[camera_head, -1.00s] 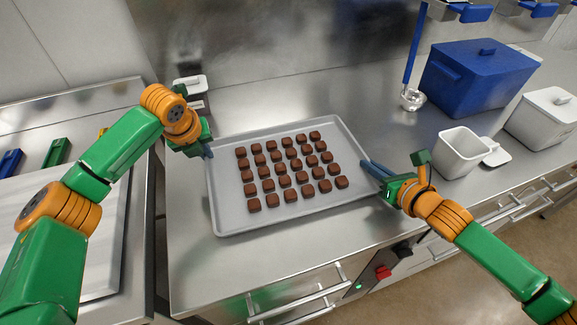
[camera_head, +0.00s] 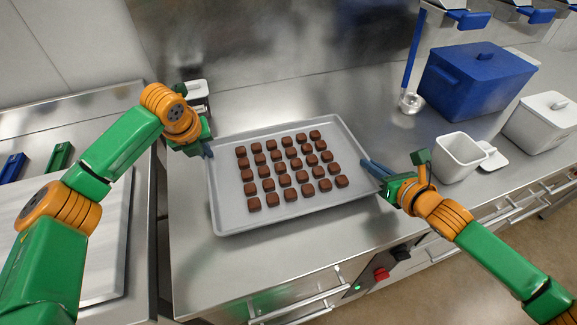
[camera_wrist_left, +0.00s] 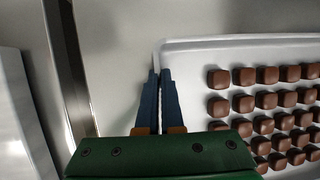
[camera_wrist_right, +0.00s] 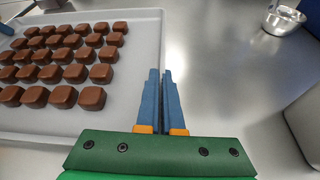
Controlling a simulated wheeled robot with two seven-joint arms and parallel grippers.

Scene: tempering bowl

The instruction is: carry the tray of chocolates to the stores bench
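The grey tray (camera_head: 225,219) carries several rows of brown chocolates (camera_head: 285,181) and is over the steel bench (camera_head: 230,270) in front of me. I cannot tell how far it is above the bench top. My left gripper (camera_head: 209,150) is shut on the tray's left rim; its blue fingers (camera_wrist_left: 160,95) sit close together there. My right gripper (camera_head: 368,167) is shut on the tray's right rim, with its fingers (camera_wrist_right: 162,90) close together on the edge. The chocolates sit flat on the tray. I cannot tell which surface is the stores bench.
A blue lidded box (camera_head: 476,80), a ladle (camera_head: 411,100), an open white container (camera_head: 458,157) and a white lidded container (camera_head: 545,121) stand to the right. A small white-topped item (camera_head: 196,88) is behind my left gripper. Another counter with coloured-handled items (camera_head: 60,156) lies left, across a gap.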

